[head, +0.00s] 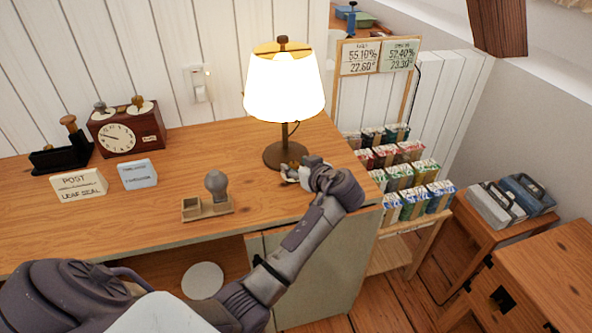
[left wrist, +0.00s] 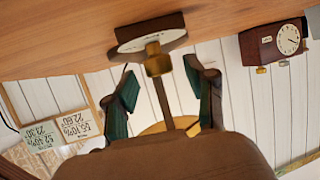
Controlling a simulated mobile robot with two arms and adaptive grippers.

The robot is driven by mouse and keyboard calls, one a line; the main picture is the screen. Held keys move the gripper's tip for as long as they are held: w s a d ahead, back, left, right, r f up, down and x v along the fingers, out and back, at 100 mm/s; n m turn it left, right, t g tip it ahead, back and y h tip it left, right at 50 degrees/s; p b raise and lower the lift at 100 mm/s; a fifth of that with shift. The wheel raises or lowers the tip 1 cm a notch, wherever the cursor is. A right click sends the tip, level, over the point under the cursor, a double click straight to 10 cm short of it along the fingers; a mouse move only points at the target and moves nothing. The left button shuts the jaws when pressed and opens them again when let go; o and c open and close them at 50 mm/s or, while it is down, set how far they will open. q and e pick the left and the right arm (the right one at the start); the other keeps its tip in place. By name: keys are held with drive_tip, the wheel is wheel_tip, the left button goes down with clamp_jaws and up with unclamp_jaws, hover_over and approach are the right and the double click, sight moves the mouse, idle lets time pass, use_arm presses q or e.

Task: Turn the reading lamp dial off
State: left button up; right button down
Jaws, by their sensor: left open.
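The reading lamp (head: 284,95) stands on the wooden desk with its shade glowing, so it is lit. Its round dark base (head: 274,154) sits near the desk's right end. In the left wrist view, which is upside down, the base (left wrist: 133,41) carries a small brass dial (left wrist: 157,62) on its near side. My left gripper (head: 291,173) is just in front of the base. Its two green-padded fingers (left wrist: 163,95) are open, with the dial ahead of the gap between them. I cannot tell whether they touch it. In the head view the gripper largely hides the dial.
A wooden clock (head: 127,133) and small signs (head: 80,184) stand at the desk's left. A small tray with a grey knob (head: 216,187) is left of my arm. A carton rack (head: 405,178) stands right of the desk. Desk surface left of the lamp is partly clear.

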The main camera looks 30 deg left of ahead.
use_arm(q)
drive_tip(key=shift+w+a+f, duration=0.15)
drive_tip(key=shift+a+f, duration=0.05)
drive_tip(key=shift+a, duration=0.2)
clamp_jaws()
